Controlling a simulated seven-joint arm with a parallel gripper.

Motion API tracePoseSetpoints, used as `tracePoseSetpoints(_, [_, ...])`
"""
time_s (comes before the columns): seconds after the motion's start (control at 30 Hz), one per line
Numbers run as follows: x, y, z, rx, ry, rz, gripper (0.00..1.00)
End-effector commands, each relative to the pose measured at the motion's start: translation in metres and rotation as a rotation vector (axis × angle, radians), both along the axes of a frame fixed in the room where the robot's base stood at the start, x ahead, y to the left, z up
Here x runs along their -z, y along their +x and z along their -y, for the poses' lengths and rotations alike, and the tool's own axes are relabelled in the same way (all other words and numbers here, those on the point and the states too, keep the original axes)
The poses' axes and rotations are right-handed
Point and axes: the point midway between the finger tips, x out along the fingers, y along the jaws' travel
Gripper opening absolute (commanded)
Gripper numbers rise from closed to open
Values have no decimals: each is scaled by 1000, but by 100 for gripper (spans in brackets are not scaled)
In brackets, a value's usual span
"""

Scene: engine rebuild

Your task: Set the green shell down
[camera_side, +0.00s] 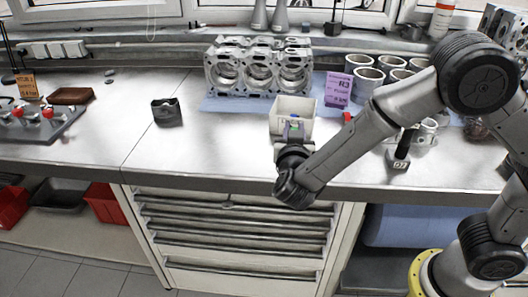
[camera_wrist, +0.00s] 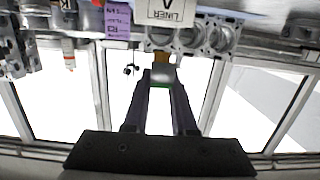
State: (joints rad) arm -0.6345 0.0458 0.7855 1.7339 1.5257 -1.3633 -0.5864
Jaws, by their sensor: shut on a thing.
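In the wrist view my gripper (camera_wrist: 161,82) is shut on a small shell (camera_wrist: 161,73), with a grey face and a green edge, held between its fingertips. In the side view my gripper (camera_side: 292,132) is over the bench, in front of the engine block (camera_side: 258,72). The shell cannot be made out clearly there. A cream box-like part (camera_side: 294,104) shows just beyond the gripper. Whether the shell touches anything cannot be told.
A purple R3 tag (camera_side: 338,89) and several pale cylinders (camera_side: 366,82) stand right of the block. A dark hollow part (camera_side: 167,112) sits to the left. A small black stand (camera_side: 400,151) is at the right. Bare bench (camera_side: 205,150) lies left of the gripper.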

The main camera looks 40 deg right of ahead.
Motion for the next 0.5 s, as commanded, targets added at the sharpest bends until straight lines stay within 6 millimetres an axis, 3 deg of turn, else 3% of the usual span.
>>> tracePoseSetpoints(0.2, [23,49,-5,3,-2,-2,0])
tracePoseSetpoints(0.5, [69,87,-9,2,-2,-2,0])
